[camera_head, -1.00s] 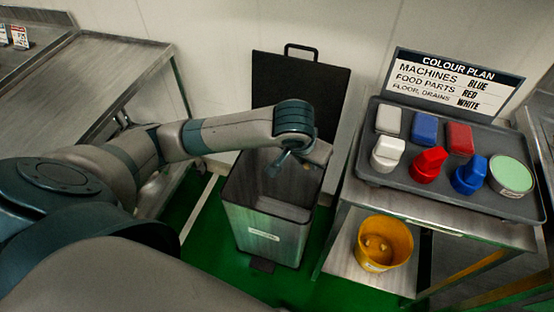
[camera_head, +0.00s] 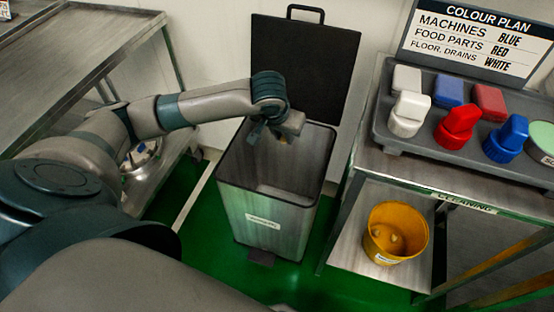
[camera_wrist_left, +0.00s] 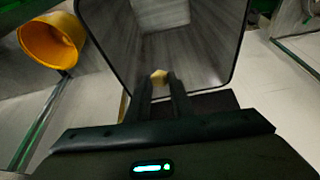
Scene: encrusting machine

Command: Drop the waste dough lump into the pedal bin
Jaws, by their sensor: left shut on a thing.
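The pedal bin (camera_head: 265,215) is a grey metal box with its black lid (camera_head: 302,65) standing open against the wall. My left gripper (camera_head: 283,138) is over the bin's open mouth, near its back edge. In the left wrist view the gripper (camera_wrist_left: 160,85) is shut on a small yellowish dough lump (camera_wrist_left: 159,77), with the bin's inside (camera_wrist_left: 190,45) beyond it. The lump shows only as a small spot in the head view. My right gripper is not in view.
A cleaning trolley (camera_head: 460,185) stands right of the bin, with brushes and pads on its tray and a yellow bucket (camera_head: 395,233) on its lower shelf. A steel table (camera_head: 80,60) is at the left. Green floor lies around the bin.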

